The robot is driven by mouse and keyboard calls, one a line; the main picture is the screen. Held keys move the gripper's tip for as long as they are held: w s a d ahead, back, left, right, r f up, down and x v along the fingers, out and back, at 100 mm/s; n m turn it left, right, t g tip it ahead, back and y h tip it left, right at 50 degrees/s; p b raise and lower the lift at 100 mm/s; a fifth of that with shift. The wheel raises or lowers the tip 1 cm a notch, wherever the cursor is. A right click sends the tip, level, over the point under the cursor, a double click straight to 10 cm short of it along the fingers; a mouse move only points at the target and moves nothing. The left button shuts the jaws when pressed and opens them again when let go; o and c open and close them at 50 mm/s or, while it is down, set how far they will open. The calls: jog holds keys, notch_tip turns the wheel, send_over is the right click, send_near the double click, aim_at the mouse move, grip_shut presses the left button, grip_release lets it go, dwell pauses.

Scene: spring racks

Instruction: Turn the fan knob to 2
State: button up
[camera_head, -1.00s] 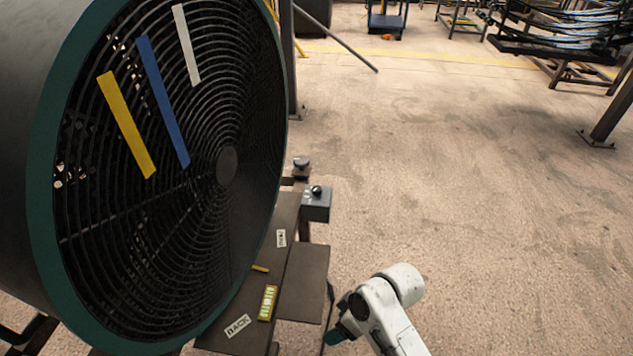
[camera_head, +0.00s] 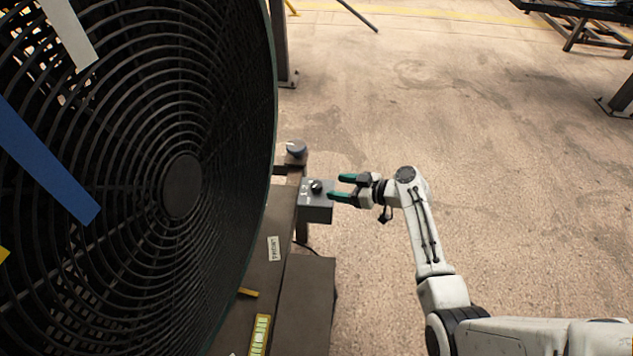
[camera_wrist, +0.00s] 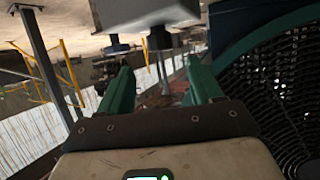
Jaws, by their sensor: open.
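The fan (camera_head: 120,130) is large and dark with a round wire grille, and fills the left of the head view. A small grey control box (camera_head: 316,208) stands beside it with a dark knob (camera_head: 316,187) on top and pale marks around the knob. The marks are too small to read. My gripper (camera_head: 338,186) is open and empty just right of the box, with its green fingertips pointing at it.
A second round grey knob-like part (camera_head: 296,148) sits behind the box. The floor (camera_head: 480,150) to the right is clear.

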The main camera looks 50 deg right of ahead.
aim_at(319, 185)
jog(key=x, duration=0.8)
jog(key=shift+w+a+f+b, duration=0.1)
jog(key=shift+w+f+b, duration=0.15)
jog(key=shift+b, duration=0.05)
jog(key=c, duration=1)
jog(key=shift+o, duration=0.2)
